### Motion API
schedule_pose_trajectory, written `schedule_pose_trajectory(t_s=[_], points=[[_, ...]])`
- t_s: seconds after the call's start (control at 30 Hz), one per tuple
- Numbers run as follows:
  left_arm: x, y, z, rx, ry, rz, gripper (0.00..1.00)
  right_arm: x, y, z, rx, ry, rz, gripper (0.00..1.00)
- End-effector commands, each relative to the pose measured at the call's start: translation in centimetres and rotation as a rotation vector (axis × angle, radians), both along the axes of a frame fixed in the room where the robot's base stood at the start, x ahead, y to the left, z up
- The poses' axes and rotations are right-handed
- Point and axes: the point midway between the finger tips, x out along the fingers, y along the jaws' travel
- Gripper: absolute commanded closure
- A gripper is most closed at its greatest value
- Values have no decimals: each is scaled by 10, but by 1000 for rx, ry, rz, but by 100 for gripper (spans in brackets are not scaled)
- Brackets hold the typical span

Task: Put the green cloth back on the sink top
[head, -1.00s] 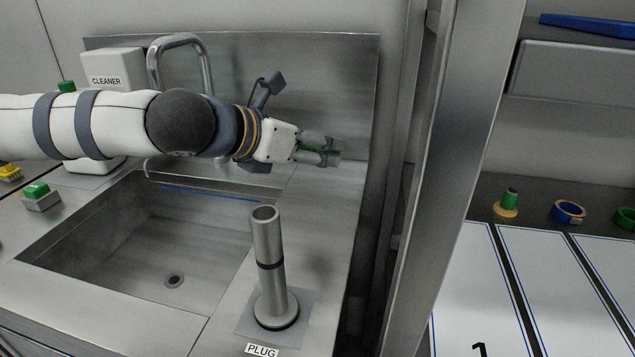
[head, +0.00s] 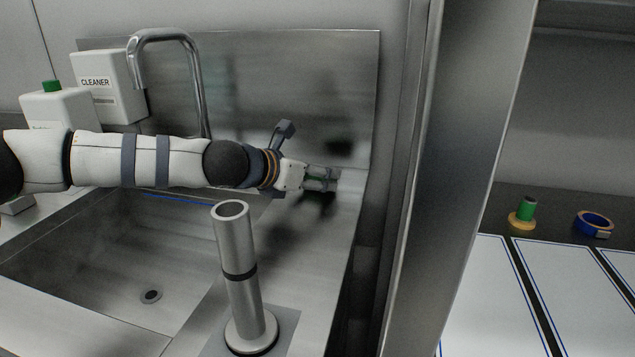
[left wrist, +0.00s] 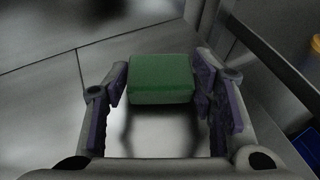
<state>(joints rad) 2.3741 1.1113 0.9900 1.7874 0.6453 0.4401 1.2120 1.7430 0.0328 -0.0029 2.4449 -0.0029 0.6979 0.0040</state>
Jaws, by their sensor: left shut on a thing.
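The green cloth (left wrist: 160,78) shows in the left wrist view as a folded block between the two fingers of my left gripper (left wrist: 161,82). In the head view my left gripper (head: 322,180) is low over the sink top (head: 310,255), at its back right by the steel splashback. Only a thin sliver of green shows between the fingers there. The gripper is shut on the cloth. I cannot tell whether the cloth touches the sink top. A dark shadow lies beneath the gripper. My right gripper is in neither view.
A steel plug tube (head: 238,265) stands upright on the sink top in front of my left arm. The basin (head: 110,270) is at the left, with the faucet (head: 195,90) and cleaner box (head: 105,85) behind. A steel post (head: 450,180) rises at the right.

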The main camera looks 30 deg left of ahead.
Motion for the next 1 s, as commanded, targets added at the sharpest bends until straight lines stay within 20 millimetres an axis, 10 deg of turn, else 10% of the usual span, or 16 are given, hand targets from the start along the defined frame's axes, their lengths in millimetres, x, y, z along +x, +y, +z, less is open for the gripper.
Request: schedule_pose_trajectory(t_s=[0.4, 0.43, 0.5, 1.0], points=[[0, 0, -9, 0, -2, 1, 76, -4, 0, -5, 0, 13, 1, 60], [0, 0, -7, 0, -3, 1, 42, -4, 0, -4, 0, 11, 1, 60], [0, 0, -7, 0, -3, 1, 29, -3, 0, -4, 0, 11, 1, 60], [-19, 4, 11, -2, -10, 2, 29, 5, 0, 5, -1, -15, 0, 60]])
